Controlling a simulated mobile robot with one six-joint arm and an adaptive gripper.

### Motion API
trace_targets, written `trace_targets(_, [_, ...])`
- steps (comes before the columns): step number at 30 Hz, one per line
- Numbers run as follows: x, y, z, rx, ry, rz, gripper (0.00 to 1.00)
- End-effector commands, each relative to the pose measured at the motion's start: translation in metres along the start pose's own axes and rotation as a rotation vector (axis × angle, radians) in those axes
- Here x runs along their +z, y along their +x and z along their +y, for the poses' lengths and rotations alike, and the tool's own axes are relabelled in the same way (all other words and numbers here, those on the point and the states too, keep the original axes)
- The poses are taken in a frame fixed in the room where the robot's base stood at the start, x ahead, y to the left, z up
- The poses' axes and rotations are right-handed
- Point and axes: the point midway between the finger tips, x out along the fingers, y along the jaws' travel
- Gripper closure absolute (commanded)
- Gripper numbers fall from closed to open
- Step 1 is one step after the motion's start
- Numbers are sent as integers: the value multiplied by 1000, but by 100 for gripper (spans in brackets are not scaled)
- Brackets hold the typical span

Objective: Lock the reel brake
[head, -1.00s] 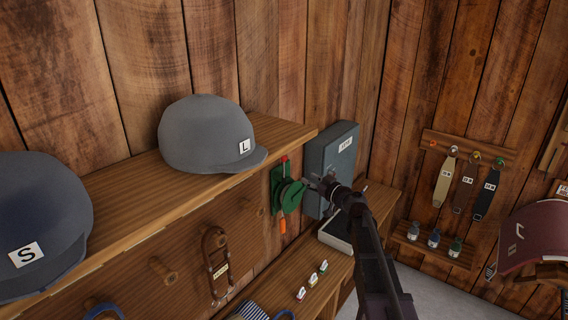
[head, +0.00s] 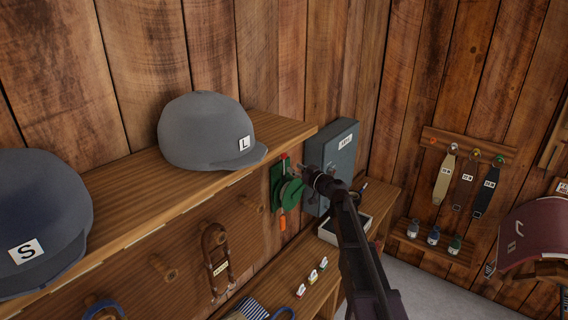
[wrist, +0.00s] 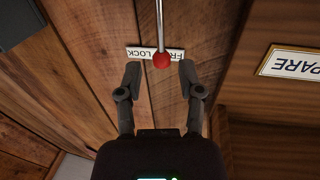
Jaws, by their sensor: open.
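The green reel (head: 289,192) is mounted on the plank wall below the end of the shelf, with an orange grip hanging under it. The brake lever's red ball knob (head: 284,156) shows at the reel's top. In the wrist view the red knob (wrist: 162,60) on its thin metal rod lies between the fingertips of my open gripper (wrist: 160,72), with no clear contact. Behind it is a white label (wrist: 147,53), upside down, reading LOCK and part of FREE; the knob covers its middle. In the head view my gripper (head: 305,172) is right beside the reel and partly hides it.
A grey box (head: 335,150) hangs close on the right. Below is a bench with a white-rimmed tray (head: 350,232) and small tagged items. A SPARE label (wrist: 295,62) shows in the wrist view.

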Motion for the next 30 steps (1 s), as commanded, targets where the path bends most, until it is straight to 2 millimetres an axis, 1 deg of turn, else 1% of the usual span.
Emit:
trace_targets(1, [0, 11, 1, -2, 0, 0, 52])
trace_targets(3, [0, 22, 1, -3, 0, 0, 52])
trace_targets(9, [0, 48, 1, -1, 0, 0, 52])
trace_targets(12, [0, 58, 0, -2, 0, 0, 52])
trace_targets(18, [0, 66, 0, 0, 0, 0, 52])
trace_targets(27, [0, 66, 0, 0, 0, 0, 52])
trace_targets(28, [0, 66, 0, 0, 0, 0, 55])
trace_targets(29, [0, 66, 0, 0, 0, 0, 64])
trace_targets(30, [0, 66, 0, 0, 0, 0, 76])
